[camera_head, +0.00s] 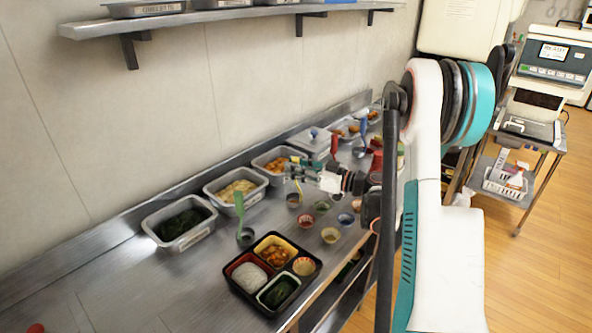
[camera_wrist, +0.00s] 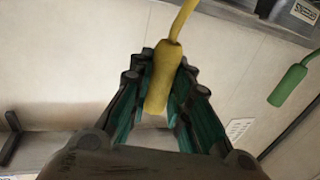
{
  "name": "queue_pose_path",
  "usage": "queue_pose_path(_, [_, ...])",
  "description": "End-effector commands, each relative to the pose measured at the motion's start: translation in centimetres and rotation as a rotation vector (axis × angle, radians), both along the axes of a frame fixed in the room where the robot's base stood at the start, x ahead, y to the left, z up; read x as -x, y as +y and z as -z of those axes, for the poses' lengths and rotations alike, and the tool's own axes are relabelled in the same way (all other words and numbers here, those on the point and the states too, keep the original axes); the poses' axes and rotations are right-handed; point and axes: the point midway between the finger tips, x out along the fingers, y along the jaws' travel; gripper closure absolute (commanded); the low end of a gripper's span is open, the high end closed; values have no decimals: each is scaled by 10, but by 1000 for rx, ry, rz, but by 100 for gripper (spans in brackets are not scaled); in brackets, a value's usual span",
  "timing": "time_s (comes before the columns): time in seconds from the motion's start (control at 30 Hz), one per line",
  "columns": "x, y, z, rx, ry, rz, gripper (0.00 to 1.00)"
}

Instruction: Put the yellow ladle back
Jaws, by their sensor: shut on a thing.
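The yellow ladle's handle (camera_wrist: 163,78) is between the teal and dark fingers of my gripper (camera_wrist: 158,105) in the wrist view, and the gripper is shut on it. In the head view my gripper (camera_head: 300,171) is over the counter, in front of the pan of orange food. A small yellow part of the ladle (camera_head: 299,188) shows just below it, above a small round brownish thing. Whether that round thing is the ladle's bowl or a separate cup I cannot tell.
A green ladle (camera_head: 240,212) stands left, near pans of greens (camera_head: 182,243) and pale food (camera_head: 244,199). A bento box (camera_head: 246,291) with filled compartments is in front. Small cups, including a yellow-green one (camera_head: 330,235), sit right of it. Blue (camera_head: 363,128) and red (camera_head: 334,145) handles stand farther back.

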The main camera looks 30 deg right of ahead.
Motion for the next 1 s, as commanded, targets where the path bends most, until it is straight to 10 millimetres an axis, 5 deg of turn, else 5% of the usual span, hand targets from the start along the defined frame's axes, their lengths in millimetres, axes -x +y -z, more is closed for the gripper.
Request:
queue_pose_path(0.17, [0,0,2,0,0,0,100])
queue_pose_path(0.2, [0,0,3,0,0,0,78])
queue_pose_path(0.3, [0,0,2,0,0,0,62])
queue_pose_path(0.7, [2,-2,-1,0,0,1,62])
queue_pose_path(1.0, [45,-34,-3,0,0,5,62])
